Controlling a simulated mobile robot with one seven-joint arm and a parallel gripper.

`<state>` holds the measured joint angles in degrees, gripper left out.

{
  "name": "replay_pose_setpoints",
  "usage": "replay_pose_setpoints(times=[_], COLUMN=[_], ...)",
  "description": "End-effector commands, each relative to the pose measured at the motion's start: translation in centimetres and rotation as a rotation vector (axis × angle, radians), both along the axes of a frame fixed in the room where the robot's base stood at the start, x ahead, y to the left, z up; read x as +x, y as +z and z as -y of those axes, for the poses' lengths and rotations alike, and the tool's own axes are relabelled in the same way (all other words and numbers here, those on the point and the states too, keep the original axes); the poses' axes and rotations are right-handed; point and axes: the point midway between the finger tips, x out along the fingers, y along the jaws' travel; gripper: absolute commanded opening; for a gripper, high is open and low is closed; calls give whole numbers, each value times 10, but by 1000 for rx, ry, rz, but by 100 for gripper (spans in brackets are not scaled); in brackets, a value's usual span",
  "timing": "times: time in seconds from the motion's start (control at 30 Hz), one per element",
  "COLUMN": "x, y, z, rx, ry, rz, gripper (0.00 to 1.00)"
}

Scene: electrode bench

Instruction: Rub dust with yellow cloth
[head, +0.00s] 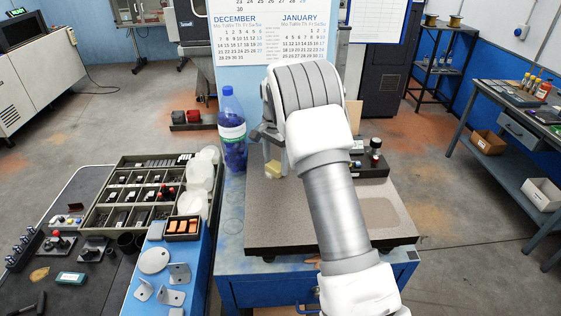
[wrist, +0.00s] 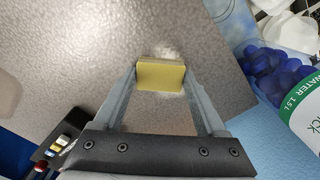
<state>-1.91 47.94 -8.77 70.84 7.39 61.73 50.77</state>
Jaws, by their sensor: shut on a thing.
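The yellow cloth (wrist: 160,77) is a small folded block in the wrist view, held between the fingertips of my gripper (wrist: 160,88). It also shows in the head view (head: 273,169), just below my gripper (head: 268,165), over the speckled grey-brown plate (head: 280,215). A pale, whitish dust patch (wrist: 166,53) shows on the plate right beside the cloth in the wrist view. The cloth is at or very near the plate surface; I cannot tell whether it touches. My arm hides part of the plate in the head view.
A blue water bottle (head: 232,130) stands on the blue bench just left of the plate, close to my gripper. A dark block with bottles (head: 372,162) is at the plate's back right. A sorting tray (head: 122,190) lies further left. The plate's front left is clear.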

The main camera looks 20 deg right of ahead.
Motion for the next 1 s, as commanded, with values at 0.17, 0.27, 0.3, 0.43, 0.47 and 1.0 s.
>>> replay_pose_setpoints(times=[0.17, 0.27, 0.3, 0.43, 0.47, 1.0], x=[2, 4, 4, 6, 6, 20], y=[-1, -1, -1, -2, -2, 0], z=[-13, -22, -26, -33, -33, -21], rx=[1, 1, 1, 1, 1, 1], ry=[4, 3, 3, 2, 2, -1], rz=[-2, -2, -2, -2, -2, -1], gripper=[29, 29, 29, 29, 29, 29])
